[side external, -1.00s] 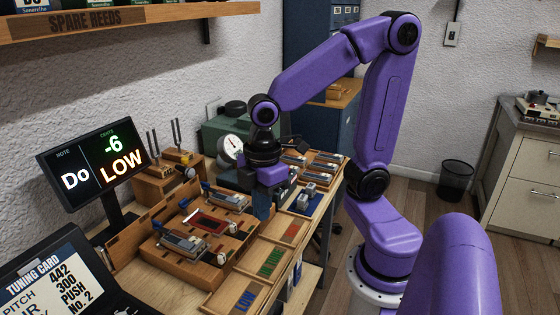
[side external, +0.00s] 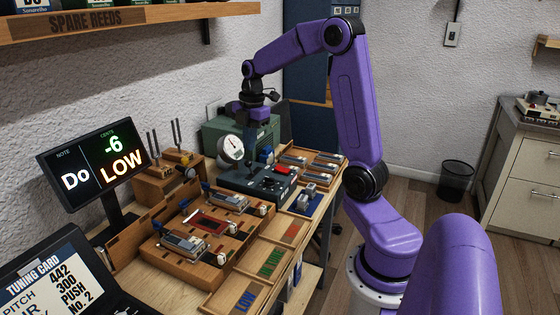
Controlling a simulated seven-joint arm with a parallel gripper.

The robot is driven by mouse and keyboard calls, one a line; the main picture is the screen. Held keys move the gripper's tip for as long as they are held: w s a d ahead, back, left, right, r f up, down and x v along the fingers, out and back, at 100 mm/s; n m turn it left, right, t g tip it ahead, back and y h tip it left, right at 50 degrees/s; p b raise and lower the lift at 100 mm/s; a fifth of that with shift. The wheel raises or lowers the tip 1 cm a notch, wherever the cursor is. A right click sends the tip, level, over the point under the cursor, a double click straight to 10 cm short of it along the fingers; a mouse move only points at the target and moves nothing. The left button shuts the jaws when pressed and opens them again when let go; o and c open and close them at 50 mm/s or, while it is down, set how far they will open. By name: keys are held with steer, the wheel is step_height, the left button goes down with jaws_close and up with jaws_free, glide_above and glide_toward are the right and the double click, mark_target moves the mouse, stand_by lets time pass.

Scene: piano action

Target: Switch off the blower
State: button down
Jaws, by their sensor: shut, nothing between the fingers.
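The blower (side external: 215,130) appears to be the green housing with a round white dial gauge (side external: 232,148) at the back of the bench. In front of it lies a dark control box (side external: 240,182) with small knobs on top and a red switch or button (side external: 284,169) near its right end. Whether the switch is on or off is too small to tell. My gripper (side external: 252,153) points down above the back of the control box, right of the gauge. It is shut and empty. I cannot tell whether its tips touch anything.
A wooden work board (side external: 195,240) with reed parts lies in front of the control box. Coloured trays (side external: 268,262) line the bench's right edge, and more reed parts (side external: 312,160) lie behind. A display (side external: 100,160) reads Do, -6, LOW. Tuning forks (side external: 176,135) stand at the back left.

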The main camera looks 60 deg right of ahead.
steer(key=d, duration=1)
steer(key=n, duration=0.1)
glide_above(279, 167)
steer(key=s, duration=0.2)
steer(key=shift+s+f, duration=0.1)
steer(key=shift+f, duration=0.2)
steer(key=f, duration=0.4)
steer(key=w+f, duration=0.1)
steer(key=f, duration=0.9)
steer(key=shift+w, duration=0.35)
steer(key=shift+a, duration=0.1)
